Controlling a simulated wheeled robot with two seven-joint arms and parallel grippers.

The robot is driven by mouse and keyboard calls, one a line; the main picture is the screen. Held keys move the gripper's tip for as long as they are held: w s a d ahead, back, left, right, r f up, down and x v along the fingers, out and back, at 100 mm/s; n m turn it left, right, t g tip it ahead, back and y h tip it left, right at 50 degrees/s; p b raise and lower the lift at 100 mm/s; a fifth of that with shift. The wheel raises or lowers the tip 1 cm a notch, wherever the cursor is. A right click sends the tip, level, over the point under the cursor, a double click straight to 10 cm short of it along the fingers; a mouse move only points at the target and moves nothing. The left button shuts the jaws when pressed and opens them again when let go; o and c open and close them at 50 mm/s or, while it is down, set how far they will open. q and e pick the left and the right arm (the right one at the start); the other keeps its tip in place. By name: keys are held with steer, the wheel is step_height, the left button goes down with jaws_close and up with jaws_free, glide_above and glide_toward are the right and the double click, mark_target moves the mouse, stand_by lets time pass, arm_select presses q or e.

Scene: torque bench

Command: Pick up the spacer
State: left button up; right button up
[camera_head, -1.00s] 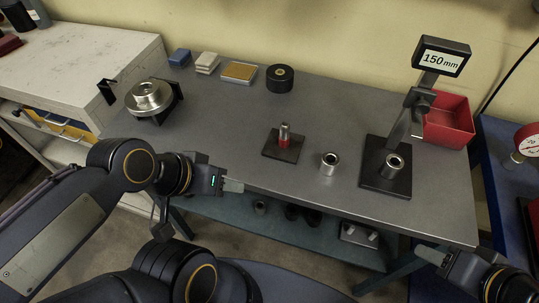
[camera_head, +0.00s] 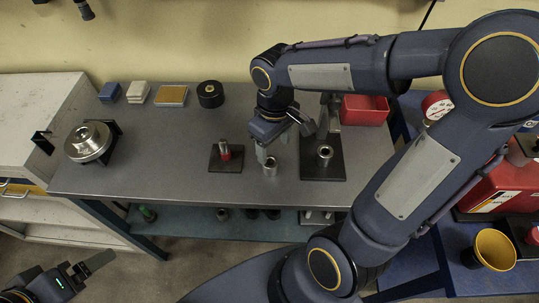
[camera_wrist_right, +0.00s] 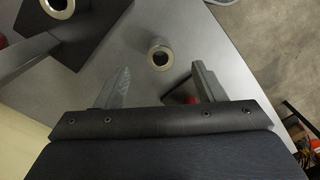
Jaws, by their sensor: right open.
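The spacer (camera_head: 270,168), a small hollow silver metal cylinder, stands upright on the grey bench. In the right wrist view the spacer (camera_wrist_right: 160,54) is just beyond the fingertips, roughly centred between them. My right gripper (camera_head: 269,151) is open and empty, pointing down just above the spacer; its two fingers (camera_wrist_right: 161,70) are spread wide. A similar ring (camera_head: 323,154) sits on the black base of the gauge stand. My left gripper (camera_head: 93,266) is low at the left, off the bench; its opening is unclear.
The gauge stand's base (camera_head: 310,165) is close to the right of the spacer. A black plate (camera_head: 232,168) with a red-and-metal post (camera_head: 225,150) is to its left. A red bin (camera_head: 365,112) stands behind. The bench's front left is clear.

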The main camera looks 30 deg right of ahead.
mark_target(270, 161)
steer(key=shift+w+a+f+n+g+h+p, duration=0.15)
steer(key=shift+w+n+g+p, duration=0.1)
steer(key=shift+w, duration=0.3)
steer(key=shift+w+a+f+n+g+h+p, duration=0.15)
steer(key=shift+w+n, duration=0.1)
steer(key=shift+w, duration=0.3)
steer(key=shift+w+f, duration=0.1)
steer(key=shift+f, duration=0.2)
steer(key=f, duration=0.2)
steer(key=s+f, duration=0.1)
steer(key=f, duration=0.3)
steer(key=shift+s+f+p, duration=0.15)
steer(key=shift+s+p, duration=0.1)
steer(key=shift+p, duration=0.15)
steer(key=shift+f, duration=0.55)
arm_select(q)
step_height(270, 161, up, 2)
steer(key=shift+r, duration=0.25)
arm_select(e)
steer(key=c, duration=1.3)
steer(key=shift+r, duration=0.1)
